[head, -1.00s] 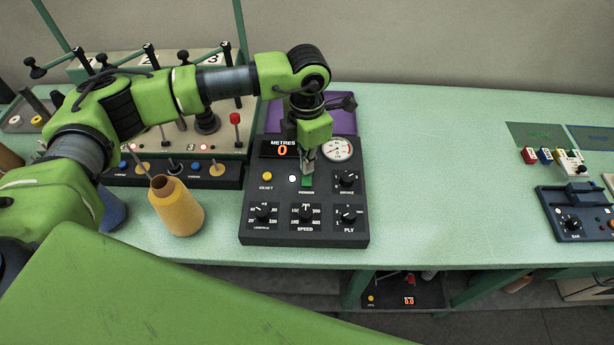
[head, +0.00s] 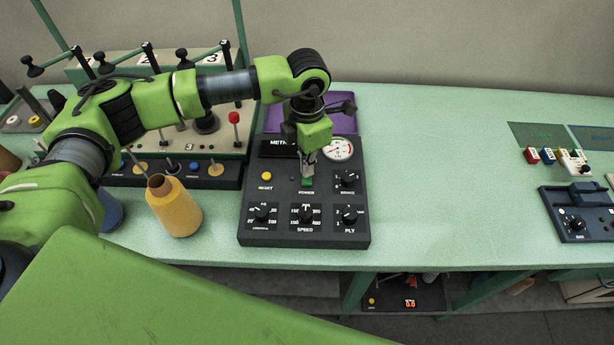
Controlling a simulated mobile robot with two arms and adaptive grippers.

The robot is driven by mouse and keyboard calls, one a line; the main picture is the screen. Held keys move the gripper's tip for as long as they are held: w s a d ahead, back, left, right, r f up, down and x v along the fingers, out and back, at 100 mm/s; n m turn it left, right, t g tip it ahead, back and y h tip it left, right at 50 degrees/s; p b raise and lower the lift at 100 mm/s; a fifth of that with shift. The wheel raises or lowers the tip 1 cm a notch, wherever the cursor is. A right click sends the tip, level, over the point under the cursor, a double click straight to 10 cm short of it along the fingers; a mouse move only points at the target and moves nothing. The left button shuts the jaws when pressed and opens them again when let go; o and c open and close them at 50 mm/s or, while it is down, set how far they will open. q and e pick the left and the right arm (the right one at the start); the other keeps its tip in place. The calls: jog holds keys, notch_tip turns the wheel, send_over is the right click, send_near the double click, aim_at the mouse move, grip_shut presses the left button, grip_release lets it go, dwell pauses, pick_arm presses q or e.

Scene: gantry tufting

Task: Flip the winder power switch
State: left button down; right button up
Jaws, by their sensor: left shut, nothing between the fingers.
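The winder control box (head: 257,212) sits on the pale green bench. Its power switch is a small green rocker (head: 307,182) above the word POWER. My left gripper (head: 308,170) is shut and empty, pointing down with its fingertips right at the switch's far side. It hides part of the switch, and I cannot tell whether the tips touch it. The METRES display (head: 274,150) is partly hidden by the gripper; its visible part is dark. My right gripper is not in view.
A yellow yarn cone (head: 174,207) stands left of the box. A yellow RESET button (head: 266,176), knobs and a round gauge (head: 338,149) surround the switch. A panel with levers and lamps is behind my left arm.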

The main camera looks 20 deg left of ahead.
pick_arm(q)
jog(key=shift+r+p, duration=1.5)
jog(key=shift+r, duration=2)
